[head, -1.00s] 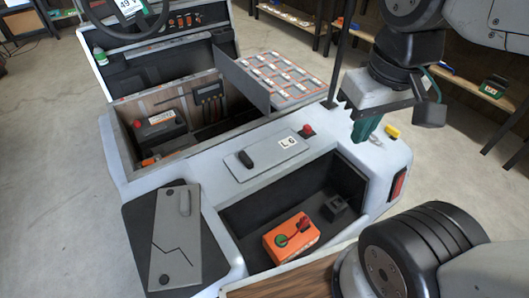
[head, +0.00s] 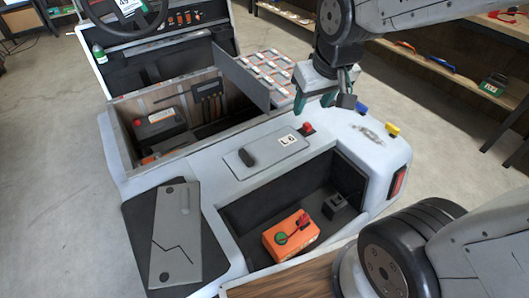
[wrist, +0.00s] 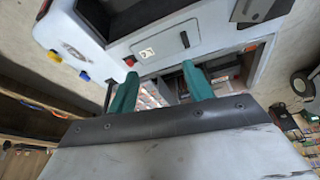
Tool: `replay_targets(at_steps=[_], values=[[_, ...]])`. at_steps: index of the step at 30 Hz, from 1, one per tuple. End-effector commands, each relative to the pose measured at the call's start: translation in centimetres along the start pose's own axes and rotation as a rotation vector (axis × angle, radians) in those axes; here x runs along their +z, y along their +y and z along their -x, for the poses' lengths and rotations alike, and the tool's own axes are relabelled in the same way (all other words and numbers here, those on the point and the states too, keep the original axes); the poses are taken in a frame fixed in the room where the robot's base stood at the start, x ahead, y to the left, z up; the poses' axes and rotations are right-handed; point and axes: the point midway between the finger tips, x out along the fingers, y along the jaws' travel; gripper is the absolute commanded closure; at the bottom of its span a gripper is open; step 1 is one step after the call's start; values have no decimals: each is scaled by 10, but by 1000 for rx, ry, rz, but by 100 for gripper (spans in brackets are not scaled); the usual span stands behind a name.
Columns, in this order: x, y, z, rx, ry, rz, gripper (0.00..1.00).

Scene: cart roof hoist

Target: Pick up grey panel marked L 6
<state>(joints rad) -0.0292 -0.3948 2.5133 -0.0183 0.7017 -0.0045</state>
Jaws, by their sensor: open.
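The grey panel marked L 6 (head: 270,150) lies flat on the cart's pale top, with a white label at its right end and a dark handle (head: 248,158) near its left end. In the wrist view the panel (wrist: 165,45) shows beyond the fingers, label to the left and handle to the right. My gripper (head: 312,103) is open and empty, with green fingers. It is above the cart, up and to the right of the panel in the head view, apart from it. Both fingers (wrist: 161,80) show in the wrist view with nothing between them.
A red button (head: 307,127) sits beside the panel's right end. An open bay with an orange box (head: 290,238) is in front. Behind are an open compartment with a battery (head: 160,127) and an upright grey lid (head: 241,77). A cracked grey plate (head: 175,238) lies at left.

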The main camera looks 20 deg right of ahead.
Motion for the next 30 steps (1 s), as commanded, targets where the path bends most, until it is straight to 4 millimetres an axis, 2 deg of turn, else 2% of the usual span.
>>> replay_targets(at_steps=[1,6,12,15,18,23,26,30], values=[[-14,-2,-20,-1,19,9,49],[-62,-10,-80,-7,133,38,49],[-103,-23,-154,-22,269,70,49],[-116,-31,-191,-32,334,85,49],[-124,-39,-228,-44,403,98,49],[-125,-53,-284,-68,510,118,49],[-119,-62,-316,-84,578,127,49],[-101,-73,-358,-108,671,137,49]])
